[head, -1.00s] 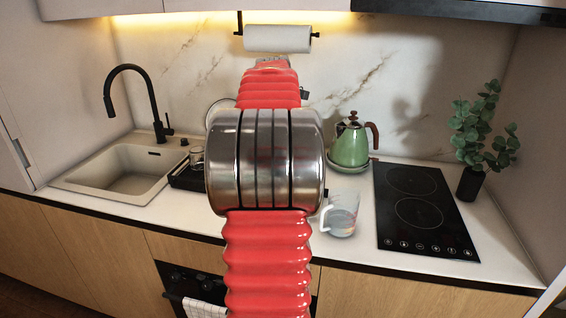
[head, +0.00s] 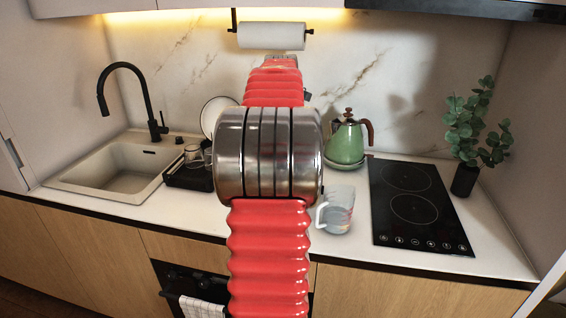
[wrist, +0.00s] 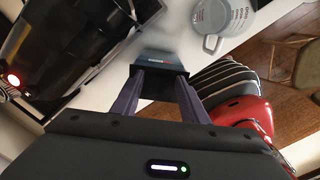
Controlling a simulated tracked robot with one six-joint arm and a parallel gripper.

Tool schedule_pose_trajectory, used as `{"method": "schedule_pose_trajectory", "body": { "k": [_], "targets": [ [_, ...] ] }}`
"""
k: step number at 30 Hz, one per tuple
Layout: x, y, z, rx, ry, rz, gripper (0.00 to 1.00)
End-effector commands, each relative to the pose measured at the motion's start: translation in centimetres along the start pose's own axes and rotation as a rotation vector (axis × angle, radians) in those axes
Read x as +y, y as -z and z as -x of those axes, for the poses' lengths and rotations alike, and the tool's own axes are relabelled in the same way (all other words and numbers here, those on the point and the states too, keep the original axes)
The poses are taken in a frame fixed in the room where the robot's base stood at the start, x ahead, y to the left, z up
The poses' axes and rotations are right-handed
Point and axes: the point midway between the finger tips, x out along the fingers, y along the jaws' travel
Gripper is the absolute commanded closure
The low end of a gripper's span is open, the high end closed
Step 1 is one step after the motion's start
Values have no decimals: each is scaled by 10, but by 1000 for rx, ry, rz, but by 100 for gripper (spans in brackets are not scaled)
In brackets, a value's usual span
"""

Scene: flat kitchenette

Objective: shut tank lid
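A black appliance (wrist: 75,45) with a glowing red light is at the left of the wrist view; I cannot make out a tank lid on it for certain. My gripper (wrist: 160,76) reaches over the counter beside the appliance. Its two fingers stand apart, with white counter showing between them. A dark block with a small label (wrist: 160,62) shows at the fingertips; I cannot tell whether they touch it. A blurred, pale, see-through area lies just beyond it. In the head view my arm hides the gripper and most of the appliance.
A measuring jug (head: 338,212) stands right of my arm, also in the wrist view (wrist: 216,18). A green kettle (head: 345,145), black hob (head: 412,205) and potted plant (head: 466,180) are further right. A sink (head: 115,168) and black tray with glassware (head: 186,178) are left.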

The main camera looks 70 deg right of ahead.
Motion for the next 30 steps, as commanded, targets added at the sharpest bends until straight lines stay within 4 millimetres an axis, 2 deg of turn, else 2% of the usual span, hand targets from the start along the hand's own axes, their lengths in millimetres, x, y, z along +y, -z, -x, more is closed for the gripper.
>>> {"method": "schedule_pose_trajectory", "body": {
  "k": [8,14,30],
  "targets": [
    [0,0,1,-1,-2,0,56],
    [1,0,12,-3,-4,0,56],
    [1,0,87,-2,-4,0,56]
  ]
}}
